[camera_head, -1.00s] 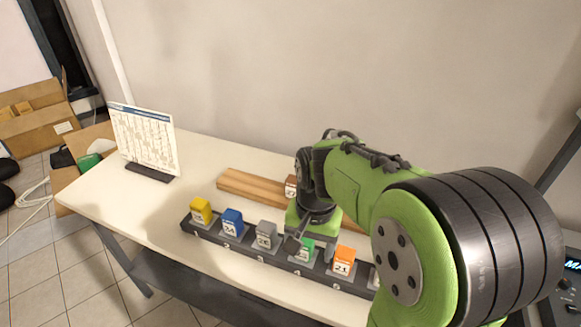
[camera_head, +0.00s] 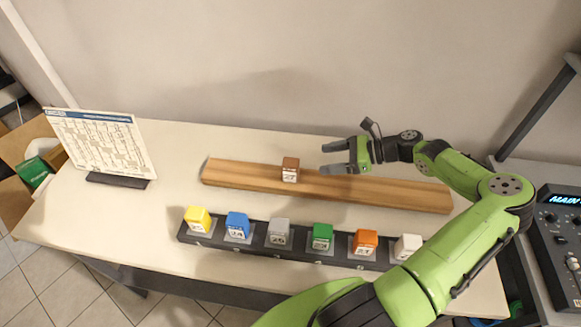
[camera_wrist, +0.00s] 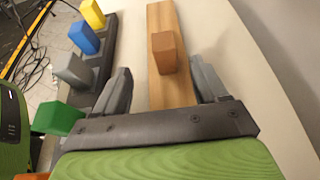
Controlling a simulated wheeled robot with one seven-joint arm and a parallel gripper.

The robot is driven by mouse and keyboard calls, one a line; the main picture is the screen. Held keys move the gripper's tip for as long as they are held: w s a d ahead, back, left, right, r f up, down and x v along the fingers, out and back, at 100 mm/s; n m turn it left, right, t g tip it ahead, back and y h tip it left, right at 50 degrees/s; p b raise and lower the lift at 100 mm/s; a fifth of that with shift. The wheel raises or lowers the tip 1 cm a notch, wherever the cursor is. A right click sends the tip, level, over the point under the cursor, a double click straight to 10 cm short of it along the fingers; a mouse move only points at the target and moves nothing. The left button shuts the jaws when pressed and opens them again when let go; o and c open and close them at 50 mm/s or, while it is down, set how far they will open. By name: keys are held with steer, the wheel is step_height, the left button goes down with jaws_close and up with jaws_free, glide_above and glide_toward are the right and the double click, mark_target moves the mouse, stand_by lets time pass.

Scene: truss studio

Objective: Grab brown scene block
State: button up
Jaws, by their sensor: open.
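The brown block (camera_head: 290,169) stands upright on a long wooden plank (camera_head: 400,193) and bears a white label with a number. My gripper (camera_head: 325,158) is open and empty, to the right of the brown block, its fingers pointing left towards it. In the wrist view the brown block (camera_wrist: 164,52) is ahead of my open gripper (camera_wrist: 163,82), roughly between the lines of the two fingers and beyond their tips. The block is not touched.
A dark rack (camera_head: 260,247) in front of the plank holds a yellow (camera_head: 198,219), a blue (camera_head: 237,224), a grey, a green, an orange and a white block. A printed sheet (camera_head: 100,145) stands at the left. A mixer (camera_head: 562,230) is at the right.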

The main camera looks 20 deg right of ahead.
mark_target(294, 162)
steer(key=x, duration=1.2)
steer(key=shift+w+d+b, duration=0.1)
steer(key=shift+w+b, duration=0.2)
steer(key=shift+b, duration=0.05)
steer(key=shift+s+d, duration=0.1)
steer(key=shift+c, duration=0.7)
steer(key=c, duration=1)
